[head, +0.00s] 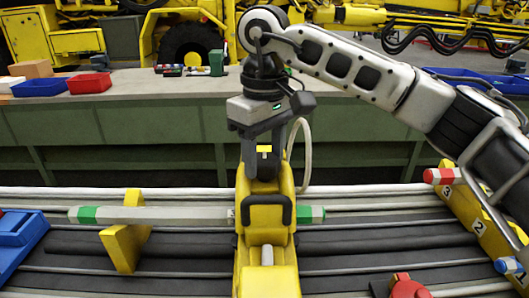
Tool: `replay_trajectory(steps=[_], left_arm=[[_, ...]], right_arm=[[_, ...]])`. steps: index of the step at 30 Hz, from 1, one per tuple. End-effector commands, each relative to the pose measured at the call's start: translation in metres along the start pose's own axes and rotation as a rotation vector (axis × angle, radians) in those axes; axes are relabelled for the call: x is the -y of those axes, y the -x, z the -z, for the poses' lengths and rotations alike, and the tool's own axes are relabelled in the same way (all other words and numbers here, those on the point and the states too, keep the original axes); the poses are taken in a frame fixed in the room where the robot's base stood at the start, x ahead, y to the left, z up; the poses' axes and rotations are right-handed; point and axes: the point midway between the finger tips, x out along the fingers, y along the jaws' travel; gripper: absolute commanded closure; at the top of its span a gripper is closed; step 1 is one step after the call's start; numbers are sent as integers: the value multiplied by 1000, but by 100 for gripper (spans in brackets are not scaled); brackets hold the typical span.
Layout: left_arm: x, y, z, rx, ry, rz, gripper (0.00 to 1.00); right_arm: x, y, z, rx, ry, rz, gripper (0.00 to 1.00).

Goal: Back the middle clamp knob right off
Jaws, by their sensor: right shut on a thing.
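The yellow middle clamp (267,250) stands upright over a grey boom tube (165,215) with green bands near its ends. My right gripper (265,180) comes down from above onto the top of this clamp. It is shut on the middle clamp knob, which is largely hidden by the gripper and the clamp top. A dark U-shaped bar shows on the clamp's near face, just below the fingers. My left gripper is out of view.
A yellow support (125,245) stands left of the clamp, and a blue object (18,238) lies at the far left. A numbered yellow rack (478,215) is at right, a red part (406,286) at the front. Red (89,84) and blue (40,87) bins sit on the back bench.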

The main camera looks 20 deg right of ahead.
Motion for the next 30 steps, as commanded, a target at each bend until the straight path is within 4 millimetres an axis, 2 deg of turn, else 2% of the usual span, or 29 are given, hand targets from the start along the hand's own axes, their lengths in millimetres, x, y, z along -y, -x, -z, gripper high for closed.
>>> replay_trajectory(steps=[7, 8, 9, 10, 18, 22, 26, 30], left_arm=[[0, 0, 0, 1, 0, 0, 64], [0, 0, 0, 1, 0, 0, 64], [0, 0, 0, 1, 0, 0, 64], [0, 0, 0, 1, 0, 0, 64], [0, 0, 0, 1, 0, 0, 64], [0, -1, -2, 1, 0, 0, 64], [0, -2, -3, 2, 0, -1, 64], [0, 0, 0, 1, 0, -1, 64]], right_arm=[[0, 1, 0, -3, 3, -1, 73], [0, 1, 0, -3, 3, -1, 42], [0, 1, 0, -2, 2, -1, 31], [0, 1, 0, -2, 2, -1, 28], [0, 1, 0, -1, 1, -1, 28], [0, 10, 1, -2, 0, -1, 28], [0, 32, 0, -5, 1, -1, 28], [0, 70, 0, -6, 0, -4, 28]])
